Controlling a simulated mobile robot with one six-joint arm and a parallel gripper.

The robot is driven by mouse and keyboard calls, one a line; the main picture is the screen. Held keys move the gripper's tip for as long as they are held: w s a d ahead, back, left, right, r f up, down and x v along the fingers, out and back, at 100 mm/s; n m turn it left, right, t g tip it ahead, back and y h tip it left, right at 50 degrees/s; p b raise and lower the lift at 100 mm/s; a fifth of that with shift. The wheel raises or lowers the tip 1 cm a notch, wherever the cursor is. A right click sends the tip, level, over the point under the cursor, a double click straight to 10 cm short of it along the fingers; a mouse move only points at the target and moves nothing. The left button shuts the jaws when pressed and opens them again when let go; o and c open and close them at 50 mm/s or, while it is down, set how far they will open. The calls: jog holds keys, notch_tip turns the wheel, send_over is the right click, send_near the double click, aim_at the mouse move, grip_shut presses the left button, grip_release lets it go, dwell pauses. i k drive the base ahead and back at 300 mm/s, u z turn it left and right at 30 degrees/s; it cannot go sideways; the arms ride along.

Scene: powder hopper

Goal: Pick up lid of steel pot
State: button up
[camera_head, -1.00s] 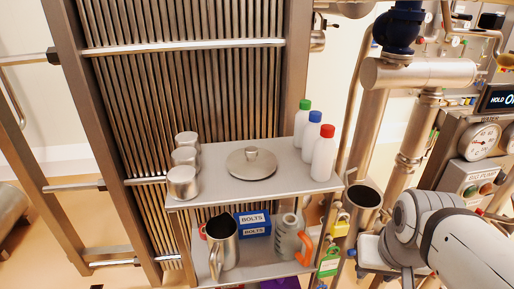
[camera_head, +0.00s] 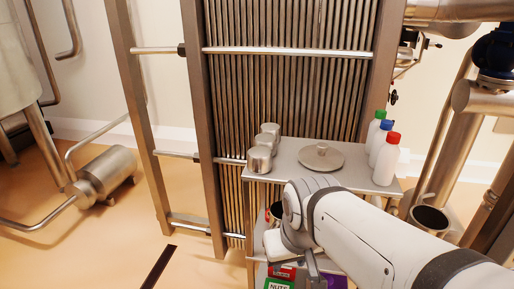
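A round steel lid (camera_head: 320,158) with a small knob on top lies on the upper shelf of a metal cart (camera_head: 288,158), near its middle. I cannot see a pot under it. My arm reaches in from the lower right, and its wrist end is in front of the cart's lower shelf, below and left of the lid. It hides most of the lower shelf. My fingertips do not show clearly, so I cannot tell whether the gripper is open or shut. The arm is apart from the lid in the picture.
Steel canisters (camera_head: 259,159) stand at the shelf's left edge. White bottles with green, blue and red caps (camera_head: 386,160) stand at its right. A rack of vertical metal plates (camera_head: 285,90) rises behind. The floor at left is mostly clear.

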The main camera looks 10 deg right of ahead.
aim_at(320, 156)
jog(key=u, duration=1.1)
jog(key=i, duration=0.25)
jog(key=z, duration=1.95)
